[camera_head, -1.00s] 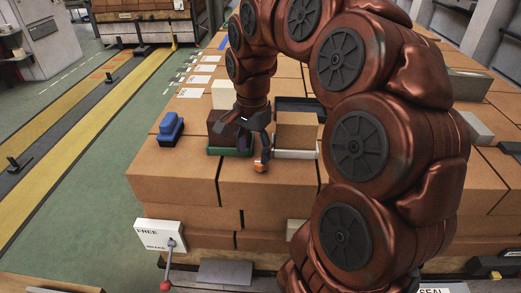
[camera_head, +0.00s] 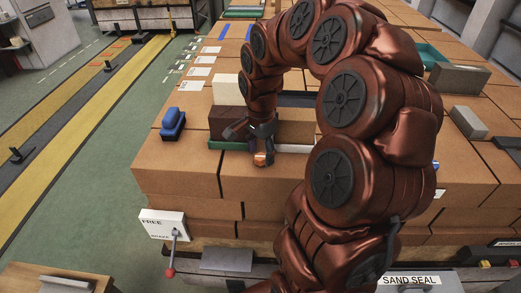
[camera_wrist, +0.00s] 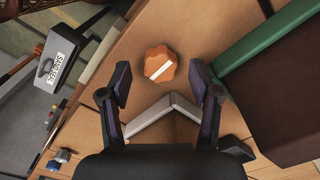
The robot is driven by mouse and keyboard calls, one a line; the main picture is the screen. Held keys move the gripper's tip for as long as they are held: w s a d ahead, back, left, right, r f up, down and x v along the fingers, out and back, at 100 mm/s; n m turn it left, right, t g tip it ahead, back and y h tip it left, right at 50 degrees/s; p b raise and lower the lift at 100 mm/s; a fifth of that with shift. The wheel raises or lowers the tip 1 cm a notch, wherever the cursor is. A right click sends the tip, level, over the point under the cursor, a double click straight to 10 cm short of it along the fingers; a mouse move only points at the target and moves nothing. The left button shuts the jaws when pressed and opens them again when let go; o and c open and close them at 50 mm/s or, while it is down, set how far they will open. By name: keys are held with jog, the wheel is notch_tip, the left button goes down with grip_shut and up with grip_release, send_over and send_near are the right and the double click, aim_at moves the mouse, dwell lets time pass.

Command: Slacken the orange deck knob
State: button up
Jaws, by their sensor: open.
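The orange knob (camera_wrist: 160,64) is a lobed disc with a white bar across its top, on the brown deck. In the wrist view it lies just beyond and between the fingertips of my gripper (camera_wrist: 162,80), which are apart with nothing between them. In the head view my gripper (camera_head: 258,148) points down close over the orange knob (camera_head: 262,158), at the near edge of the brick stack. From these frames I cannot tell the exact height of the fingers above the knob.
A dark brown brick (camera_head: 226,118) in a green tray (camera_wrist: 244,47) stands beside my gripper. A tan brick (camera_head: 297,124) is on its other side. A blue tool (camera_head: 173,120) lies at the left. A white FREE/BRAKE lever box (camera_head: 162,222) is below the deck edge.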

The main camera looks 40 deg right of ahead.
jog(key=shift+f, duration=0.45)
jog(key=c, duration=1.1)
jog(key=shift+c, duration=0.2)
